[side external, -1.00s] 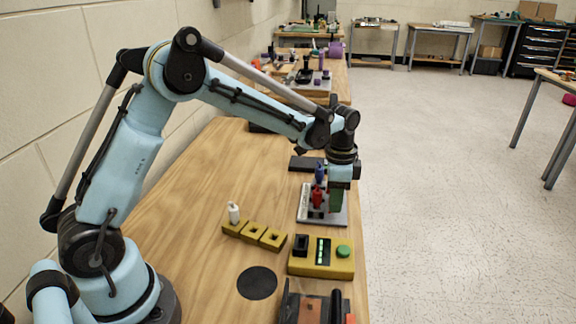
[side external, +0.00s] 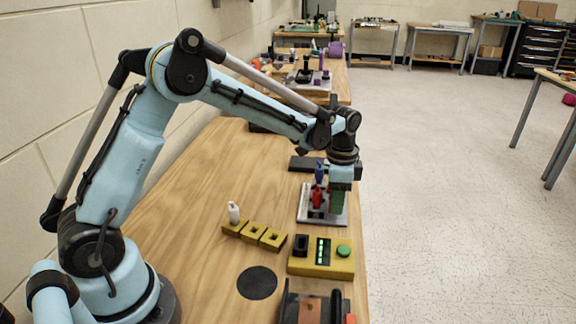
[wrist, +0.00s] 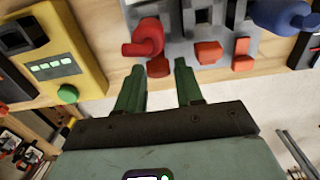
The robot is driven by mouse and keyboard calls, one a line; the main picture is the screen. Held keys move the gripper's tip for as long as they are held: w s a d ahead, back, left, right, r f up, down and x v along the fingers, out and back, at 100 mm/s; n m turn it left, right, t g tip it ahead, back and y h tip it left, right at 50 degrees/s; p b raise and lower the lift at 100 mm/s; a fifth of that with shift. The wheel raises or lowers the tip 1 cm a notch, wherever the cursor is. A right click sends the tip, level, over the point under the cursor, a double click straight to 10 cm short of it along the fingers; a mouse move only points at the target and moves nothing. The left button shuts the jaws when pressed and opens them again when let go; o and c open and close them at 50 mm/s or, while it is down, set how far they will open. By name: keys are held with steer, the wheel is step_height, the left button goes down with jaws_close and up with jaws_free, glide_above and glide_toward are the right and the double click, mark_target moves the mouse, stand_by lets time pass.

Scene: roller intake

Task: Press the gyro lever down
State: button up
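A grey panel (side external: 309,213) bears a red lever (side external: 317,197) and a blue lever (side external: 320,173). I cannot read which one is the gyro lever. The wrist view shows the red lever (wrist: 146,38) at the top middle and the blue lever (wrist: 284,16) at the top right, with small red parts (wrist: 208,52) on the panel's near edge. My gripper (side external: 336,207) points down beside the red lever, on its right. In the wrist view its green fingers (wrist: 160,69) are apart with nothing gripped between them. I cannot tell whether a fingertip touches anything.
A yellow box (side external: 300,267) with a green button stands in front of the panel. Yellow blocks (side external: 248,230), one with a white peg (side external: 234,212), are to the left. A black disc (side external: 257,283) lies on the wooden table (side external: 195,215). The table's right edge is close to the panel.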

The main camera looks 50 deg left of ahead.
steer(key=shift+r, duration=4.05)
steer(key=shift+s+r, duration=0.1)
steer(key=s+r+n+t, duration=0.2)
steer(key=s+n+t, duration=0.5)
steer(key=s, duration=1)
steer(key=shift+s+a+n, duration=0.3)
steer(key=shift+a+n, duration=0.1)
steer(key=shift+n, duration=0.6)
steer(key=shift+o, duration=0.2)
steer(key=shift+r, duration=0.1)
